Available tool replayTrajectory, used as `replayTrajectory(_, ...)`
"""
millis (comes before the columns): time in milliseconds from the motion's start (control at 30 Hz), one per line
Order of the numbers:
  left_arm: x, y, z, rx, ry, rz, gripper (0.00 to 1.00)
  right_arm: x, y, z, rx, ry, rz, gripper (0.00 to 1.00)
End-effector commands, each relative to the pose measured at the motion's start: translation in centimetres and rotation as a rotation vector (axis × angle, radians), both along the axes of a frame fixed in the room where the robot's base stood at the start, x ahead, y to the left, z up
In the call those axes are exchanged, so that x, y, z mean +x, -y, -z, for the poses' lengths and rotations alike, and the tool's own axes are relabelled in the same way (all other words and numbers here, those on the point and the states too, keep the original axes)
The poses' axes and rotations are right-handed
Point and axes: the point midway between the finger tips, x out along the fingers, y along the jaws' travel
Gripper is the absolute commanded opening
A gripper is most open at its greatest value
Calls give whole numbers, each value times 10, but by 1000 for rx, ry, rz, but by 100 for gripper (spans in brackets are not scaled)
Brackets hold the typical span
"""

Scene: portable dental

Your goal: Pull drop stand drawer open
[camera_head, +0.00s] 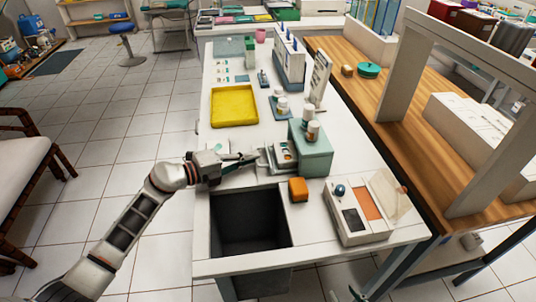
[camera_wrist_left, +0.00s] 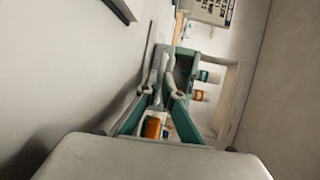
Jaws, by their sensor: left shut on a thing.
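The drop stand is a pale green box (camera_head: 318,158) near the middle of the white worktop, with small bottles (camera_head: 312,131) on top. Its grey-white drawer (camera_head: 266,160) sticks out on the left side, with small items in it. My left gripper (camera_head: 256,157) comes in from the left and is shut at the drawer's front; its fingers hide the exact grip. In the left wrist view, the fingers (camera_wrist_left: 165,92) are close together in front of the green stand (camera_wrist_left: 184,64).
An orange block (camera_head: 298,190) lies in front of the stand. A dark open bin well (camera_head: 248,218) is below my left gripper. A yellow tray (camera_head: 234,106) lies farther back. A white device with an open lid (camera_head: 362,222) stands front right.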

Motion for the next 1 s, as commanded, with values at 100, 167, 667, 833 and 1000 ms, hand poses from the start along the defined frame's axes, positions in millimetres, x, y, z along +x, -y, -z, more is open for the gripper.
replayTrajectory(100, -5, -27, 1, 5, 0, -2, 0, -4, -2, 0, 4, -8, -2, 32)
replayTrajectory(167, -7, -34, 1, 2, 0, -1, 0, -6, -2, 1, 3, -13, -1, 32)
replayTrajectory(667, -9, -40, 1, 0, 0, 0, 14, -5, -1, 1, 1, -12, 0, 32)
replayTrajectory(833, -8, -40, 1, -1, 1, 0, 14, -3, -1, -2, 2, -7, 0, 32)
replayTrajectory(1000, -11, -44, 0, 1, 1, -1, 14, -5, 1, 0, -3, -12, 0, 32)
